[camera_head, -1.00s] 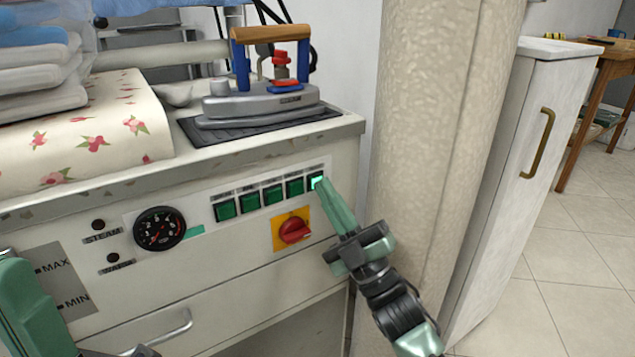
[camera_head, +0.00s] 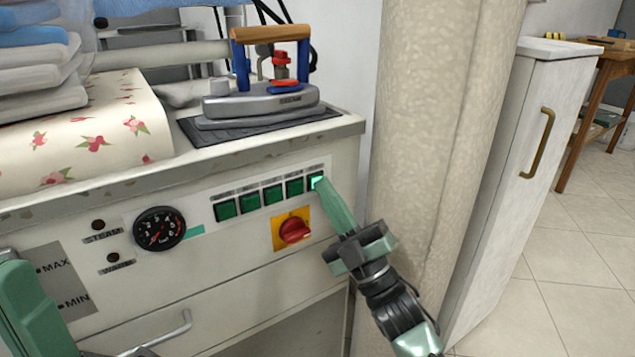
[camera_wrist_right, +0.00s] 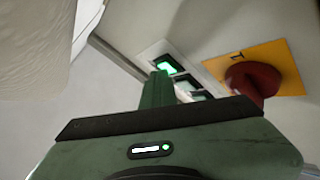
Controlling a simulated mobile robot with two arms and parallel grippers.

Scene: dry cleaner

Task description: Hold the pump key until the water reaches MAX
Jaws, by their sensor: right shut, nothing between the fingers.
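The rightmost green key (camera_head: 316,182) in the row on the cabinet front is lit bright green. My right gripper (camera_head: 322,186) is shut and empty, with its fingertips at this key. In the right wrist view the lit key (camera_wrist_right: 166,66) shows just past the tips of the shut fingers (camera_wrist_right: 158,76); whether the key is pushed in I cannot tell. The level panel (camera_head: 66,284) at the left carries the marks MAX and MIN. No water line can be made out on it. Part of my left arm covers the lower left corner; its fingertips are not clearly seen.
A red rotary switch (camera_head: 294,230) on a yellow plate sits just below the keys. A round gauge (camera_head: 159,228) is left of them. An iron (camera_head: 262,98) rests on the cabinet top.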

